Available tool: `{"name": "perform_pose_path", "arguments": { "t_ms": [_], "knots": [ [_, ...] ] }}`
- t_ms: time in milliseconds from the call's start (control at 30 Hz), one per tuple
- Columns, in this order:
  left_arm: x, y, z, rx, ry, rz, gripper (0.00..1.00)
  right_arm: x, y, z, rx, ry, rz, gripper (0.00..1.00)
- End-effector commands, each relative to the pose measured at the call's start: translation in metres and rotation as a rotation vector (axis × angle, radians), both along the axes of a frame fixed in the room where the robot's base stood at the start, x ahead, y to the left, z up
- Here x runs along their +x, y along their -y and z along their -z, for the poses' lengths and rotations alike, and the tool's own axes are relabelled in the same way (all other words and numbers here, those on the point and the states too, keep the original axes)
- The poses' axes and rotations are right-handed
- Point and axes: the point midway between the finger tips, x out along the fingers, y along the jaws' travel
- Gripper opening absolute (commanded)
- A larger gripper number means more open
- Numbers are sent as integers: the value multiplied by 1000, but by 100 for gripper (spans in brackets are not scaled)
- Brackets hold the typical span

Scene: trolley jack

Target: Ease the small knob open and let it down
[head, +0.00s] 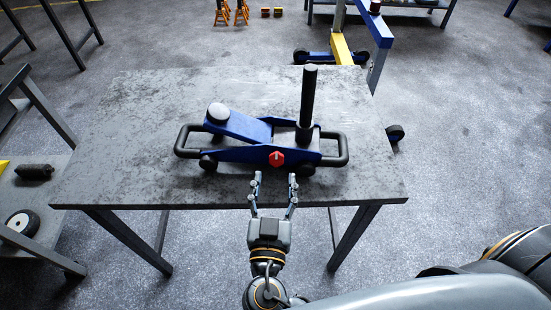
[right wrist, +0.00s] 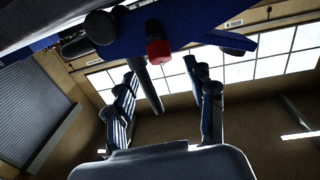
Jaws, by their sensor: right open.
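A blue trolley jack (head: 245,149) with black side handles stands on the grey table (head: 110,165). Its lifting arm is raised at the left, with a round grey saddle (head: 218,112) on top. A black upright handle (head: 308,95) rises at its right. The small red knob (head: 276,159) is on the jack's near side. My right gripper (head: 273,187) is open and empty just in front of the knob, apart from it. In the right wrist view, the knob (right wrist: 157,46) shows beyond and above the open fingers (right wrist: 168,72). My left gripper is not in view.
A shelf unit (head: 35,240) with a wheel and a dark part stands left of the table. A blue and yellow hoist (head: 375,35) stands behind the table's right end. Orange stands (head: 231,12) are on the floor at the back. The tabletop around the jack is clear.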

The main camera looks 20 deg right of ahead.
Motion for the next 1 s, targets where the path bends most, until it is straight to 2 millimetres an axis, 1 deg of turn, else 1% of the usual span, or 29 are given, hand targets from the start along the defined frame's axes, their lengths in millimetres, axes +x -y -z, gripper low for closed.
{"name": "perform_pose_path", "arguments": {
  "t_ms": [33, 100, 200, 300, 433, 667, 700, 767, 800, 867, 900, 967, 1000],
  "knots": [
    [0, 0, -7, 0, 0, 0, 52, 11, 4, -4, -3, 3, 0, 55],
    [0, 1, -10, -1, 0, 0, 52, 22, 9, -3, -2, 1, 0, 55],
    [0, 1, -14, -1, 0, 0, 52, 35, 13, -2, -2, 1, -1, 55],
    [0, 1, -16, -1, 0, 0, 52, 43, 17, -1, -2, -1, -1, 55],
    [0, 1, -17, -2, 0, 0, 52, 49, 19, 0, -1, -1, -1, 55],
    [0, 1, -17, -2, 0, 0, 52, 49, 19, 1, -1, -1, -2, 55],
    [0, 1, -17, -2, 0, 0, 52, 49, 19, 1, -1, -1, -2, 53],
    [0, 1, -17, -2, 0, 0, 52, 49, 19, 1, -1, -1, -1, 41],
    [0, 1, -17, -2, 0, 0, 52, 49, 19, 1, -1, -1, -2, 32],
    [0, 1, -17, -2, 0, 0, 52, 49, 19, 1, -1, -1, -1, 20],
    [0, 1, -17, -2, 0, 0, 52, 49, 19, 1, -1, -1, -1, 12],
    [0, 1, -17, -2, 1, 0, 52, 49, 19, 1, -1, -1, -2, 0],
    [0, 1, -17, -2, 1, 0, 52, 49, 19, 1, -1, -1, -2, 0]
  ]
}}
